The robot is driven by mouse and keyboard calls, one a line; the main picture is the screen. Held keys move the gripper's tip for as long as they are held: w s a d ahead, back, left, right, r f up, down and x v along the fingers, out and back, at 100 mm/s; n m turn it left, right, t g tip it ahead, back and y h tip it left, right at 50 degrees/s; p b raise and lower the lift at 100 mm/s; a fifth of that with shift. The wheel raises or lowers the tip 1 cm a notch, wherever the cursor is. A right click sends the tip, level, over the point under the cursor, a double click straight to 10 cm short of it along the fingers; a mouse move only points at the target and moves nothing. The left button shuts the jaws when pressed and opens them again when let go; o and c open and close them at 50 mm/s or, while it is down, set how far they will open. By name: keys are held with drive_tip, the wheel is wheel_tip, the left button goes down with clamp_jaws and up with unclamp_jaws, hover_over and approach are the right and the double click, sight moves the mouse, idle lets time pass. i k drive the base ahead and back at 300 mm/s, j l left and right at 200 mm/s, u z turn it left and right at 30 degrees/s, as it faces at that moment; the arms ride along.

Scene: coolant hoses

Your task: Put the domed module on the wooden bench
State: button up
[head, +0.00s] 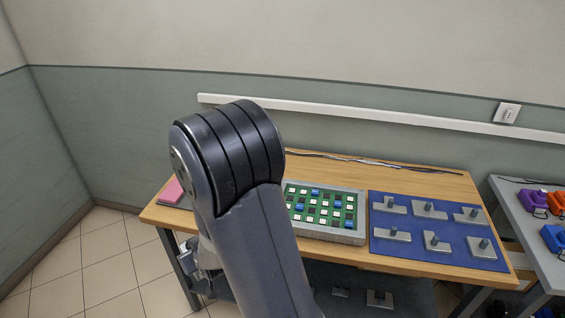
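The wooden bench (456,187) stands against the wall, with its left part partly behind my arm. I cannot make out a domed module for sure. Small coloured modules, a purple one (534,200), an orange one (557,202) and a blue one (555,238), sit on a grey table at the right edge, too small and cut off to tell their shapes. My gripper is mostly hidden behind my large dark arm link; a metallic part of my wrist or gripper (203,268) shows low at the left, in front of the bench. Its fingers and anything in them cannot be made out.
On the bench are a pink pad (174,192), a grey-framed green board (334,237) with small tiles, and a blue mat (380,253) with several metal pegged blocks. Cables (400,165) lie along the back. The grey table (509,211) stands right. Tiled floor (97,262) is clear at left.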

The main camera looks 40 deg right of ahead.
sight(304, 168)
drive_tip(key=i+z, duration=0.1)
drive_tip(key=z, duration=0.3)
drive_tip(key=i+j+z, duration=0.1)
drive_tip(key=z, duration=0.3)
drive_tip(key=i+j+z, duration=0.1)
drive_tip(key=z, duration=0.25)
drive_tip(key=i+j+z, duration=0.1)
drive_tip(key=z, duration=0.3)
drive_tip(key=i+j+z, duration=0.15)
drive_tip(key=z, duration=0.2)
drive_tip(key=i+j+z, duration=0.1)
drive_tip(key=z, duration=0.25)
drive_tip(key=i+j+z, duration=0.1)
drive_tip(key=j+z, duration=0.25)
drive_tip(key=l, duration=0.1)
